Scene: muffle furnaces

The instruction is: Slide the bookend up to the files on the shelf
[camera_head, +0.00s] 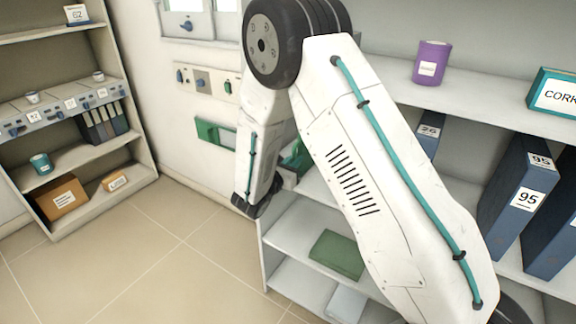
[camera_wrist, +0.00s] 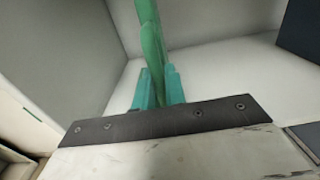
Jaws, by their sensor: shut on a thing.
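The green bookend (camera_wrist: 151,42) stands up between the teal fingers of my gripper (camera_wrist: 160,88) in the wrist view, and my gripper is shut on it. The bookend's foot is hidden by my gripper. In the head view a bit of green (camera_head: 297,158), which looks like the bookend, shows at the shelf's left end; my arm hides most of it and my gripper. Files stand on the same shelf (camera_head: 318,190): a blue one (camera_head: 430,130) partly behind my arm, and large blue ones marked 95 (camera_head: 515,190) at right. A dark file (camera_wrist: 300,35) shows at the wrist view's upper right, apart from the bookend.
A purple canister (camera_head: 431,63) and a teal-framed sign (camera_head: 556,93) stand on the shelf above. A green box (camera_head: 337,254) lies on the shelf below. Another shelving unit (camera_head: 80,150) stands at left. Shelf space between bookend and dark file looks clear.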

